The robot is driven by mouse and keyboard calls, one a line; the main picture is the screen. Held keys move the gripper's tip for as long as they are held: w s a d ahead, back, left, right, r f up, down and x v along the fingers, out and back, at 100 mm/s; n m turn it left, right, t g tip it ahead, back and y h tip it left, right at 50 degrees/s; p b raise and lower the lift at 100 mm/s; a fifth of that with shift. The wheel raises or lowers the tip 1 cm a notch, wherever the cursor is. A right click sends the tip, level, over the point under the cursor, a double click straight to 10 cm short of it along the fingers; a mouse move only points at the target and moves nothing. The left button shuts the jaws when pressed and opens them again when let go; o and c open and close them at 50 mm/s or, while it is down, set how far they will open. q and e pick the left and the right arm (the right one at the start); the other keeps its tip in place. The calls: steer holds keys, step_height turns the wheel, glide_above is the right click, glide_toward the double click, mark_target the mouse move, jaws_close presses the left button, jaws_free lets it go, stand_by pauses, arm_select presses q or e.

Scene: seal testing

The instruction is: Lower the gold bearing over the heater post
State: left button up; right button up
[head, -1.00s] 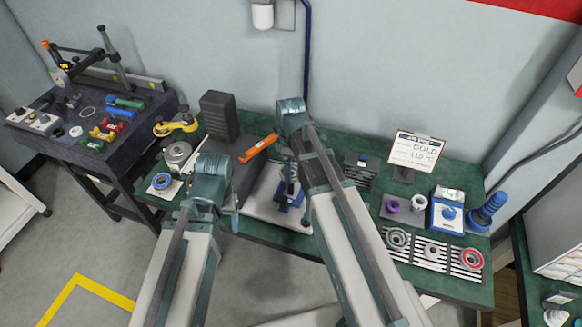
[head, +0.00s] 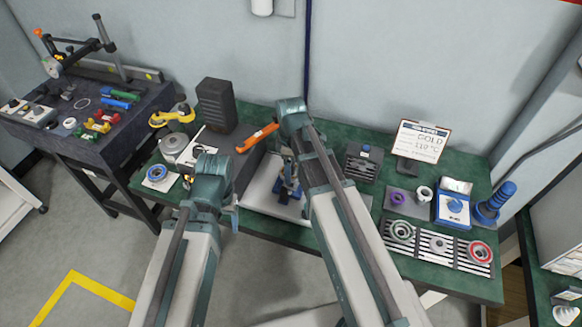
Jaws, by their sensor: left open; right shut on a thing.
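My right gripper (head: 289,182) points down beyond my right forearm, over a small blue stand (head: 291,194) on a white board at the middle of the green bench. The forearm covers much of it. It is shut, but the gold bearing in it is too small and hidden to make out. I cannot tell whether the blue stand is the heater, or whether the bearing touches or surrounds a post. My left gripper (head: 234,216) is open and hangs at the bench's front edge, left of the white board, apart from the stand.
An orange handle (head: 257,138) and a dark upright block (head: 216,106) stand behind. A sign reading GOLD 110 °C (head: 422,141) is at the back right.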

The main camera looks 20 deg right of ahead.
steer(key=shift+f+b, duration=1.45)
steer(key=shift+f, duration=0.2)
steer(key=shift+f+b, duration=0.45)
steer(key=shift+b, duration=0.05)
steer(key=o, duration=1.5)
steer(key=shift+r, duration=0.1)
step_height(320, 180, up, 11)
steer(key=p, duration=1.1)
steer(key=s+a+m, duration=0.3)
steer(key=s, duration=0.1)
steer(key=s+a+m, duration=0.2)
steer(key=s+a, duration=0.2)
steer(key=s, duration=0.1)
steer(key=s+a+m+h, duration=0.1)
steer(key=s+a+m, duration=0.2)
steer(key=s, duration=0.2)
steer(key=shift+s+a+m, duration=0.15)
steer(key=shift+a+m, duration=0.1)
steer(key=shift+m, duration=0.05)
